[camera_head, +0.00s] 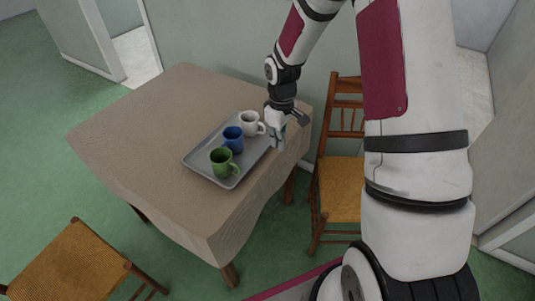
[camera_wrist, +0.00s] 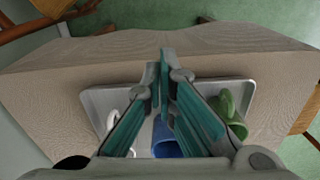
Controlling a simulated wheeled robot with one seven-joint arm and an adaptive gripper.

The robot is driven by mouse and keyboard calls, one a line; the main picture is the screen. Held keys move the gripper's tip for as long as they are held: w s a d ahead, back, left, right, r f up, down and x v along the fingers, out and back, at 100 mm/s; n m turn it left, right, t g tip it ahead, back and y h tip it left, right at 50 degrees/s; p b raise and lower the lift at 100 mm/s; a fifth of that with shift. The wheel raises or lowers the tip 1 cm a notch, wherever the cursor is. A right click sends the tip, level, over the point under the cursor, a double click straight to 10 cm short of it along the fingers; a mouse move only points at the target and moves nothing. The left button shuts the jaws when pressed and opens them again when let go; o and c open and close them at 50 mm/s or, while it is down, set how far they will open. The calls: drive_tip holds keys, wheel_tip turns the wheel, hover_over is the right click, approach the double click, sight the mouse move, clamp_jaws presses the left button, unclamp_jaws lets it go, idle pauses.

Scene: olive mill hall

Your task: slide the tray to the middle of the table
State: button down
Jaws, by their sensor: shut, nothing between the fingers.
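The grey tray (camera_head: 198,165) lies on the table (camera_head: 130,125), close to its right-hand edge in the head view. It holds a white mug (camera_head: 249,121), a blue mug (camera_head: 233,139) and a green mug (camera_head: 220,160) in a row. My gripper (camera_head: 279,146) is shut and empty, pointing down at the tray's right long side, beside the white and blue mugs. Whether it touches the tray, I cannot tell. In the wrist view the fingers (camera_wrist: 166,60) reach over the tray (camera_wrist: 242,88) and partly hide the white mug (camera_wrist: 112,120) and blue mug (camera_wrist: 163,140); the green mug (camera_wrist: 230,115) shows at right.
A wooden chair (camera_head: 342,185) stands at the table's right side, and another chair (camera_head: 70,262) at the front left. The tablecloth left of the tray is bare. Green floor (camera_head: 40,150) surrounds the table, with a wall behind.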

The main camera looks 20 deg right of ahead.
sight(268, 163)
drive_tip(key=f, duration=0.3)
drive_tip(key=w+f, duration=0.1)
drive_tip(key=f, duration=0.2)
drive_tip(key=w+a+f, duration=0.1)
drive_tip(key=f, duration=0.3)
drive_tip(key=shift+a, duration=0.1)
drive_tip(key=shift+w+a, duration=0.4)
drive_tip(key=shift+w, duration=0.3)
